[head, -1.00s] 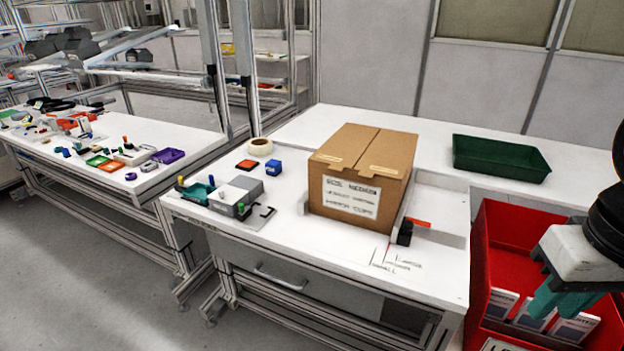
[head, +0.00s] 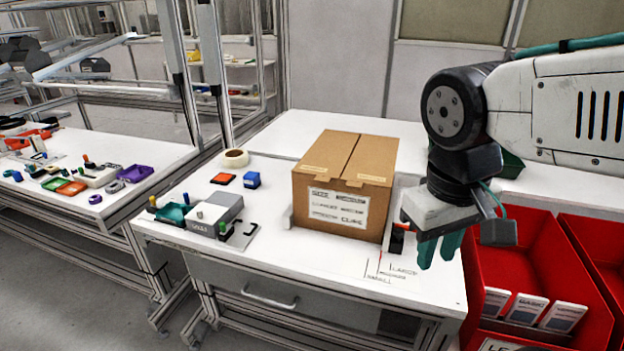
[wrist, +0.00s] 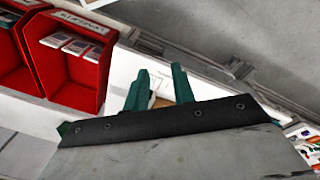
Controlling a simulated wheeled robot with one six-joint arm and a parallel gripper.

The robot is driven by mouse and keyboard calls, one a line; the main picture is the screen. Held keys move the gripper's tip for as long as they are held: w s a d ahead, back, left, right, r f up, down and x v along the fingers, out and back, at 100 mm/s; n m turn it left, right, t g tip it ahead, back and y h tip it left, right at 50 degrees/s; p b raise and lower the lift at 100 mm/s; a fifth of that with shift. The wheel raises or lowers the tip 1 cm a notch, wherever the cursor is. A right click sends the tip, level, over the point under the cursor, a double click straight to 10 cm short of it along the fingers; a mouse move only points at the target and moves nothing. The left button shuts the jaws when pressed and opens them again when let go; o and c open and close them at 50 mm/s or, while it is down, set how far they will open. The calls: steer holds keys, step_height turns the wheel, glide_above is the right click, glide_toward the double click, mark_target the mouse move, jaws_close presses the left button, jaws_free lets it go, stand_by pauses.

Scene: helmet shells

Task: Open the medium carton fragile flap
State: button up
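The brown carton (head: 310,199) stands upright on the white workbench in the head view. Its two top flaps (head: 350,153) lie closed, meeting at a seam. Each flap has a small pale label near the front edge, too small to read. A white size label (head: 338,208) is on the front face. My gripper (head: 438,254) points down to the right of the carton, apart from it, near the bench's right side. Its teal fingers are spread and empty in the wrist view (wrist: 160,85). A sliver of brown shows between them there, perhaps the carton.
Red bins (head: 530,262) with white cards stand to the right. A green tray (head: 512,165) is mostly hidden behind my arm. A grey fixture (head: 215,212), blue block (head: 252,180), red-orange piece (head: 223,178) and tape roll (head: 235,158) lie left of the carton. The bench behind the carton is clear.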

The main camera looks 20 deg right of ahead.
steer(key=w+d+f+n+g+h, duration=0.1)
steer(key=w+d+f+h, duration=0.1)
steer(key=w+h, duration=1.15)
steer(key=w+a+f+n+t, duration=0.3)
steer(key=w+a+f+t, duration=0.15)
steer(key=w+a, duration=0.4)
steer(key=w+a+f+n+t, duration=0.2)
steer(key=w+a+f+t, duration=0.25)
steer(key=w, duration=0.65)
steer(key=x, duration=0.7)
steer(key=shift+w+r+t+h, duration=0.35)
steer(key=shift+r+h, duration=0.1)
steer(key=shift+r, duration=0.2)
steer(key=shift+a, duration=0.15)
jaws_close()
